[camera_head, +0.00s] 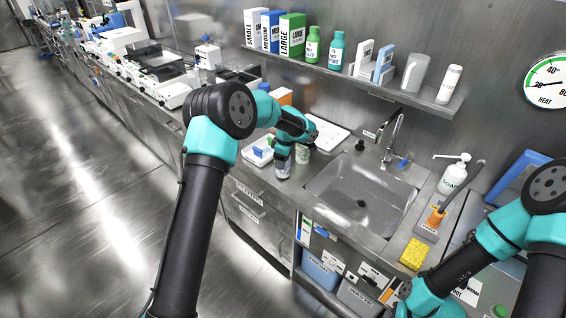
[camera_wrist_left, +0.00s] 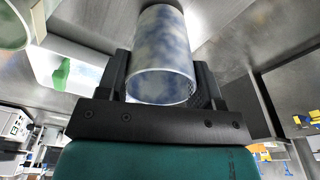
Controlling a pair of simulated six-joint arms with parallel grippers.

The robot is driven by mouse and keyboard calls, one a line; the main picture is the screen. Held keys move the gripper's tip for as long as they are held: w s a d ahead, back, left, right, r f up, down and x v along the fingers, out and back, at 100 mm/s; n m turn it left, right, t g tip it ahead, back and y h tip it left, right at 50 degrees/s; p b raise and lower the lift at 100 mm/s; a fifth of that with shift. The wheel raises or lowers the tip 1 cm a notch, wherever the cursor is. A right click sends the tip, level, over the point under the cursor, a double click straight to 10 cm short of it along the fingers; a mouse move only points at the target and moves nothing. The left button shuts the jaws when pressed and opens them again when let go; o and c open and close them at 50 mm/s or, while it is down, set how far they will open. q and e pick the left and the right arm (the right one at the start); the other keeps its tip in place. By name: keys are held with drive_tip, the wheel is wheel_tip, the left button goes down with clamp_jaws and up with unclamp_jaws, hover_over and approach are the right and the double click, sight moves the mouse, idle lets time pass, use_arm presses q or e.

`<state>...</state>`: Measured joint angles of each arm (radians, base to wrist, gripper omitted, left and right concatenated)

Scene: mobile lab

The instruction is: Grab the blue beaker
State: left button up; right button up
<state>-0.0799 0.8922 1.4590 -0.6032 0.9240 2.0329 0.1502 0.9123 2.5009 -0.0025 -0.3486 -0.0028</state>
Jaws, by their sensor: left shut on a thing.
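The blue beaker (camera_wrist_left: 163,60) is a mottled blue-and-white cylinder seen between the two fingers in the left wrist view. My left gripper (camera_wrist_left: 160,85) is shut on it, one finger on each side. In the head view the beaker (camera_head: 283,167) shows small at the counter, left of the sink, below my left gripper (camera_head: 284,150). I cannot tell whether its base touches the counter. A second, greenish vessel (camera_head: 302,155) stands close to its right; a green-rimmed vessel (camera_wrist_left: 14,28) shows at the upper left of the wrist view. My right arm shows at lower right, its fingers out of view.
The sink (camera_head: 362,195) with a faucet (camera_head: 393,140) lies right of the beaker. A white tray (camera_head: 258,152) is close on the left. A shelf (camera_head: 360,85) with boxes and bottles hangs behind. A soap bottle (camera_head: 454,175) and yellow sponge (camera_head: 413,253) stand farther right.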

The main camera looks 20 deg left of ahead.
use_arm(q)
wheel_tip(320, 180, up, 3)
drive_tip(key=shift+s+f, duration=0.15)
drive_tip(key=shift+f, duration=0.05)
drive_tip(key=s+d, duration=0.2)
drive_tip(key=s, duration=0.5)
drive_tip(key=s+d+r, duration=0.1)
drive_tip(key=s+d, duration=0.2)
drive_tip(key=s, duration=0.5)
drive_tip(key=shift+r, duration=0.2)
